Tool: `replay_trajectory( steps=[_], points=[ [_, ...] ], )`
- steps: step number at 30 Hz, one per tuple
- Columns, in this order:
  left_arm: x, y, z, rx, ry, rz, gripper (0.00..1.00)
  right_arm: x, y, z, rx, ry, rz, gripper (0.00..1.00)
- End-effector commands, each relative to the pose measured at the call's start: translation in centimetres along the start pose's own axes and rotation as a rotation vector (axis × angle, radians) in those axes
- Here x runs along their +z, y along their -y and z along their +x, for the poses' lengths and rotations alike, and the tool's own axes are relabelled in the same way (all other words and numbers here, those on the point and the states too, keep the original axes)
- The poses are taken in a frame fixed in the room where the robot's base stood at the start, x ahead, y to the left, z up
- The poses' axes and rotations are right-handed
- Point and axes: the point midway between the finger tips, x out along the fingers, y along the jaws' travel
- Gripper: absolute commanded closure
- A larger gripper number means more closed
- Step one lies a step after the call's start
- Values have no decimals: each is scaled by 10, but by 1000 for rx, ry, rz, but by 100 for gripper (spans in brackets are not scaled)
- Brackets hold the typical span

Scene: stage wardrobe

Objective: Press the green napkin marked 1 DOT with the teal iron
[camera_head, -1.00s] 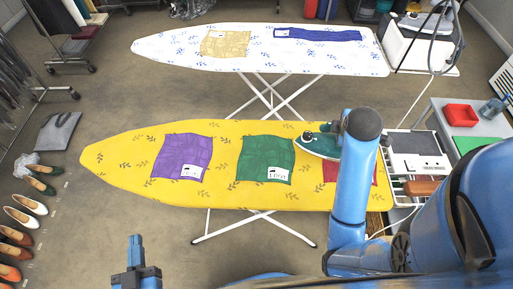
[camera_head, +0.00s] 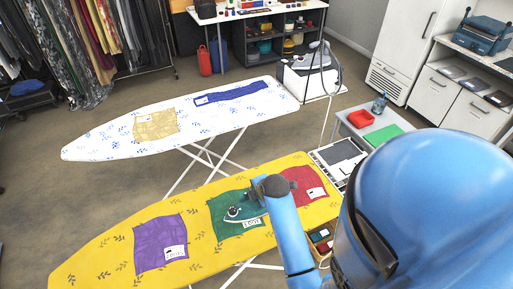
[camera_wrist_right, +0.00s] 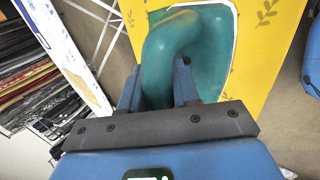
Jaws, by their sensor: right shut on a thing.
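The green napkin (camera_head: 222,215) lies flat on the yellow ironing board (camera_head: 95,262), with a white tag at its front edge whose print is too small to read surely. The teal iron (camera_head: 243,214) is over the green napkin's right half; I cannot tell if its sole touches the cloth. My right gripper (camera_wrist_right: 157,88) is shut on the iron's teal handle (camera_wrist_right: 168,55) in the right wrist view. In the head view my right wrist hides the jaws and part of the iron. My left gripper is not in view.
A purple napkin (camera_head: 160,242) lies left of the green one and a red napkin (camera_head: 304,184) right of it. A white board (camera_head: 95,143) behind holds tan (camera_head: 156,124) and blue (camera_head: 230,94) cloths. A side table holds a red tray (camera_head: 360,118).

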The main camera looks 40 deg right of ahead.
Motion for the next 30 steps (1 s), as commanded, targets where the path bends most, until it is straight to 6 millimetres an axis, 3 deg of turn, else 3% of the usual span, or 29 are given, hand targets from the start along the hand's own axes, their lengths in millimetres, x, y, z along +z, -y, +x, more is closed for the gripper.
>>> replay_trajectory(
  steps=[5,21,30],
  points=[
    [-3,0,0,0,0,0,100,-1,4,6,4,-9,-11,100],
    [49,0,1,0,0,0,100,-2,32,47,6,-9,-11,100],
    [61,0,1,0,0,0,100,-2,38,56,6,-9,-11,100]
  ],
)
